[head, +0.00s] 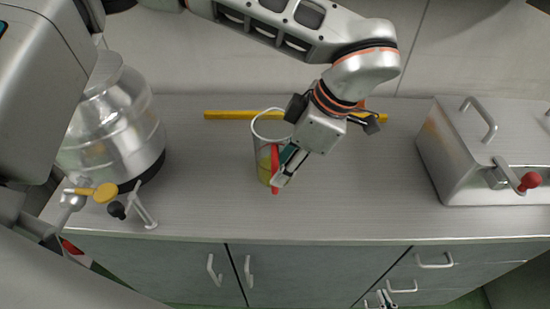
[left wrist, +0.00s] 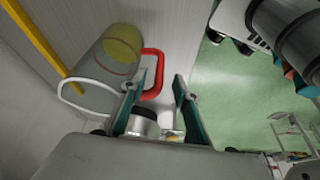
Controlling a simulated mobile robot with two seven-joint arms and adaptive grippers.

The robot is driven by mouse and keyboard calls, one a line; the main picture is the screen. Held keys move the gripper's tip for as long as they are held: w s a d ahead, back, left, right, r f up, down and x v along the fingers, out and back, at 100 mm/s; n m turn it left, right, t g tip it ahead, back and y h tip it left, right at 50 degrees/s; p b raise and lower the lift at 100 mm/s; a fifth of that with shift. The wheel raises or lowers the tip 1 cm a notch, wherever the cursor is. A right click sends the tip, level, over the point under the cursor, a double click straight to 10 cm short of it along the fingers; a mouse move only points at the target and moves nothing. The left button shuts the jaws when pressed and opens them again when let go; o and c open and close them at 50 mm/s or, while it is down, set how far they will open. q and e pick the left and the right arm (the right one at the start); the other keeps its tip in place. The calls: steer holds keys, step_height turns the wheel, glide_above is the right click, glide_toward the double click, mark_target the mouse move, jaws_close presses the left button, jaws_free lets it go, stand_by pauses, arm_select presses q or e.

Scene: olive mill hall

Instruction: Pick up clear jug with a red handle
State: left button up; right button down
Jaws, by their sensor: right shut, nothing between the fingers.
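The clear jug (head: 257,140) stands on the counter in the middle of the head view, with a pale rim and yellow in its lower part. Its red handle (head: 275,175) faces the front right. My left gripper (head: 286,169) is at the handle, reaching down from above. In the left wrist view the jug (left wrist: 92,72) is at upper left, and the red handle (left wrist: 158,72) shows just beyond the open fingers (left wrist: 158,82), nearer the left one. Contact cannot be told. My right gripper (head: 385,299) shows small at the bottom edge, below the counter, shut and empty.
A yellow bar (head: 230,115) lies behind the jug. A shiny metal vessel (head: 115,130) with a yellow-handled tap (head: 105,193) stands at left. A lidded metal box (head: 455,150) with a red knob (head: 529,181) is at right. Counter between jug and box is clear.

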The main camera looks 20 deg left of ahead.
mark_target(274, 192)
arm_select(q)
steer(key=x, duration=0.5)
jaws_close()
steer(key=shift+r, duration=0.1)
steer(key=shift+w+r, duration=0.1)
